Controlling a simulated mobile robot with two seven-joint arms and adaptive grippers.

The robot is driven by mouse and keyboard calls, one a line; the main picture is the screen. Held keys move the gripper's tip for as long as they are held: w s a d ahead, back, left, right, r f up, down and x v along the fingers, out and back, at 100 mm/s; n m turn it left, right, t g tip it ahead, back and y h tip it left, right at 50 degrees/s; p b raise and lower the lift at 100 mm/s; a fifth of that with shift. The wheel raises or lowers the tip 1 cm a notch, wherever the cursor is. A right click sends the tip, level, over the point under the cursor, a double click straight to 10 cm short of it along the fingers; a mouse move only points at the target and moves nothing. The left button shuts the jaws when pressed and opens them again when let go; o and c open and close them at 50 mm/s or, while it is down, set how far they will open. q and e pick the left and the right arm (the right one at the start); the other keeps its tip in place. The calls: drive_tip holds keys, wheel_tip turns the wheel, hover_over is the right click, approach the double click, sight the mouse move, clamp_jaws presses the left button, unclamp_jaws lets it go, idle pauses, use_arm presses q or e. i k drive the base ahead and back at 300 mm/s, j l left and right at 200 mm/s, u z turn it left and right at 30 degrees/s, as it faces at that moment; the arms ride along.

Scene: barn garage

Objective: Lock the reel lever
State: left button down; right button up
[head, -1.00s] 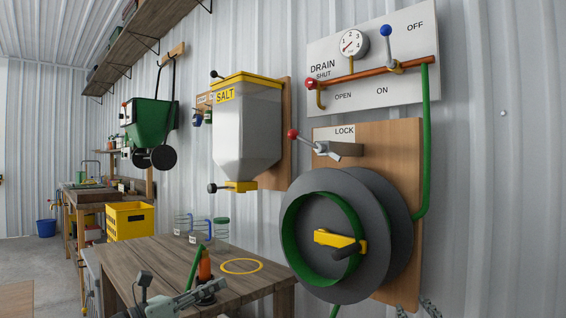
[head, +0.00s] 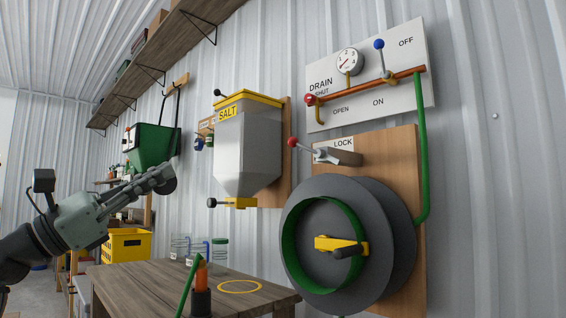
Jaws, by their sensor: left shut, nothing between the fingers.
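The reel lever, a grey metal arm with a red ball knob (head: 292,142), is on the wooden board (head: 385,158) under the LOCK label (head: 342,143). The hose reel (head: 400,225), grey with a green hub and yellow crank (head: 330,244), is mounted just below. My left gripper (head: 168,176) is shut and empty, raised at the left over the table, well left of the lever and apart from it. My right gripper is not in view.
The salt hopper (head: 247,150) sticks out from the wall between my left gripper and the lever. The wooden table (head: 150,285) holds jars, an orange-and-green tool (head: 201,280) and a yellow ring (head: 240,286). The drain panel (head: 405,95) is above the lever.

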sight(292, 142)
drive_tip(key=i+l, duration=0.3)
drive_tip(key=i, duration=0.15)
drive_tip(key=i+l, duration=0.25)
drive_tip(key=i, duration=0.2)
